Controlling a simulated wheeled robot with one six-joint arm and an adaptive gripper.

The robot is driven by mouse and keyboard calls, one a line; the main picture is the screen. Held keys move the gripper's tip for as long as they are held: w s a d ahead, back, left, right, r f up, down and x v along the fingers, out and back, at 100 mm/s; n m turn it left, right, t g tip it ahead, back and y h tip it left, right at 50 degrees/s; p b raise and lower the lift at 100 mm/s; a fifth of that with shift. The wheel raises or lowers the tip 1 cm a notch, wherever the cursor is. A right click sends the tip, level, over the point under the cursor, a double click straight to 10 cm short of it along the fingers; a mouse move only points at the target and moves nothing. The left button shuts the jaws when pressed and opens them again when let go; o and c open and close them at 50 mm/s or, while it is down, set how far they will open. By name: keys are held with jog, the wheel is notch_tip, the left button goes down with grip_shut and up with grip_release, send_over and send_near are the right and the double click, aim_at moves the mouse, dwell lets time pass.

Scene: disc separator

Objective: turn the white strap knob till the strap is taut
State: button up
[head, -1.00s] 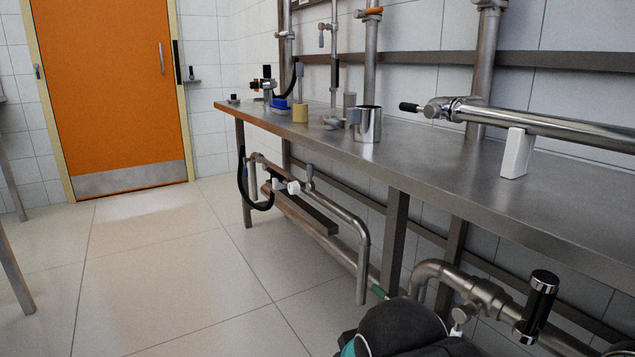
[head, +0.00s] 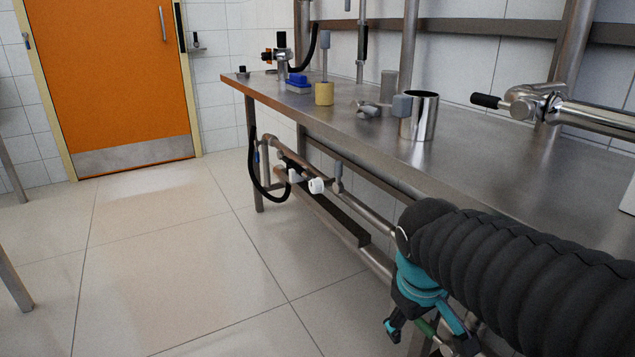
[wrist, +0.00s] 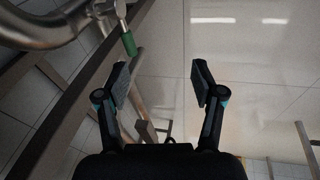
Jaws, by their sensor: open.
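A small white knob (head: 316,186) sits on the pipework under the steel bench, in the middle of the head view. No strap can be made out for certain beside it. My gripper (head: 424,336) is low beside the bench, at the near end of the pipework and well short of the white knob. In the wrist view my gripper (wrist: 160,72) is open, with its two fingers apart and nothing between them. The white knob cannot be made out in the wrist view.
The steel bench (head: 500,190) runs along the right, carrying a metal cup (head: 419,116) and several fittings. A black hose (head: 257,186) loops below its far end. A green handle (wrist: 129,43) is near my left finger. The tiled floor (head: 170,260) is clear toward the orange door (head: 110,75).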

jog(key=w+a+r+n+h+p, duration=0.1)
jog(key=w+a+n+h, duration=0.2)
jog(key=w, duration=0.4)
jog(key=w+a+r+n+h+p, duration=0.1)
jog(key=w+a+n, duration=0.1)
jog(key=w+n, duration=0.45)
jog(key=n+t+h+p, duration=0.3)
jog(key=n+t+h, duration=0.55)
jog(key=n, duration=0.85)
send_near(311, 187)
jog(key=shift+g+h, duration=0.65)
jog(key=shift+g, duration=0.1)
jog(key=x, duration=0.3)
jog(key=b+x, duration=0.1)
jog(key=x, duration=0.6)
jog(key=shift+w, duration=0.65)
jog(key=c, duration=1.2)
